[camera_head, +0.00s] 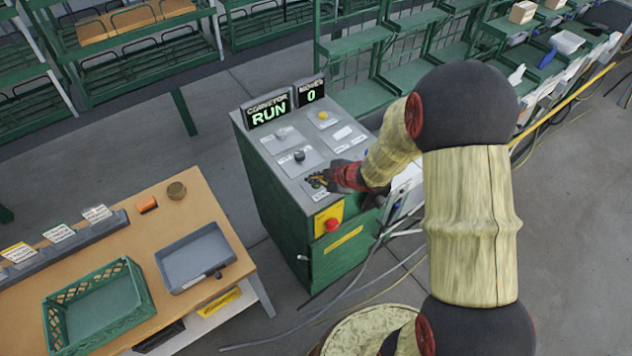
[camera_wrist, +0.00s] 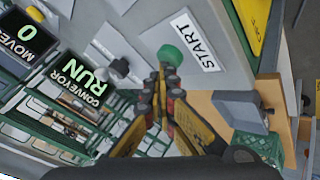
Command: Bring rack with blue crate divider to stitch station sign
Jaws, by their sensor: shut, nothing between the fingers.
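My gripper (camera_head: 318,181) is over the sloping top of the green conveyor console (camera_head: 262,185). In the wrist view my gripper (camera_wrist: 170,78) is shut and empty, its fingertips right by the green button (camera_wrist: 173,55) beside the START label (camera_wrist: 195,42). I cannot tell whether they touch it. A small blue piece (camera_head: 548,57) shows on the racks at the far right; I cannot tell whether it is a crate divider. No stitch station sign is readable.
The display (camera_head: 268,113) reads CONVEYOR RUN, and a smaller one (camera_head: 311,92) reads MOVES 0. A red button (camera_head: 332,225) is on the console front. The wooden table (camera_head: 190,212) holds a green crate (camera_head: 97,305), grey tray (camera_head: 195,258) and small signs (camera_head: 59,233). Cables (camera_head: 375,270) cross the floor.

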